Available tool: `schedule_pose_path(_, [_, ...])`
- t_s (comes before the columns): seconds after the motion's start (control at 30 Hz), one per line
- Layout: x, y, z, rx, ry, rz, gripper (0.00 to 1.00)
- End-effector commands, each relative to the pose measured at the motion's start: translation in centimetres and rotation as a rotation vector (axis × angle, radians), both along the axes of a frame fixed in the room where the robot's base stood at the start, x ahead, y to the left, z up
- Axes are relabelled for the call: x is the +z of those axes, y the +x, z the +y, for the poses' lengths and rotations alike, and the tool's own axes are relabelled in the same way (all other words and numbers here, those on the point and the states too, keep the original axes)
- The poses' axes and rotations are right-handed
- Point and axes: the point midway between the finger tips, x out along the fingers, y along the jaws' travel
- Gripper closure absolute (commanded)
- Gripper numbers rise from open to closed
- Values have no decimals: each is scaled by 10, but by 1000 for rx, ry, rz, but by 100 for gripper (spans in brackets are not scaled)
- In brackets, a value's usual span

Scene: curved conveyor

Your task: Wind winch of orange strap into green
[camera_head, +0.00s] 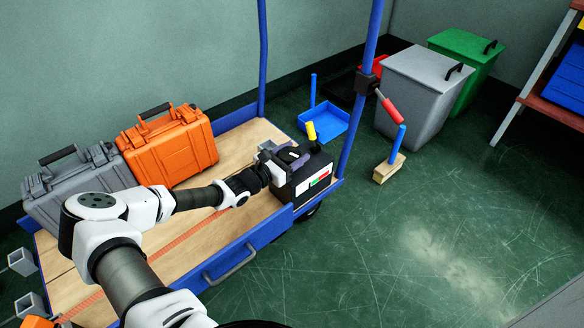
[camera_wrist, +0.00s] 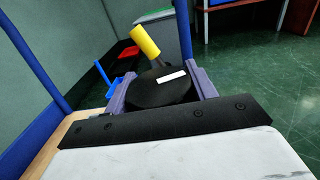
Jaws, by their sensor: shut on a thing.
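The winch (camera_head: 316,193) is a black box at the cart's right corner, with a red, green and white label (camera_head: 314,182) on its side. A yellow handle (camera_head: 311,131) sticks up from its top; it also shows in the wrist view (camera_wrist: 145,40), tilted left. Below it there is a round black crank disc (camera_wrist: 160,94) with a white mark. My gripper (camera_wrist: 162,84) is shut on the crank disc, one purple finger on each side. The orange strap (camera_head: 180,242) lies along the cart bed. I cannot tell where any pointer on the label stands.
The wooden cart bed (camera_head: 262,133) carries an orange case (camera_head: 174,150) and a grey case (camera_head: 75,185). A blue cart post (camera_head: 357,110) with a red-handled clamp (camera_head: 388,108) stands right of the winch. Bins (camera_head: 422,95), a blue dustpan (camera_head: 325,120) and a brush (camera_head: 389,169) stand behind.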

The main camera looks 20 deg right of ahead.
Motion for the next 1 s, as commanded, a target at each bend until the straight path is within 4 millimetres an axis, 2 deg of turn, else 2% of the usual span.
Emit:
schedule_pose_path(0.03, [-8,0,-1,-32,6,-7,67])
schedule_pose_path(0.5, [-2,-3,-2,-255,2,-1,67])
schedule_pose_path(1.0, [1,-4,-2,-298,-3,2,67])
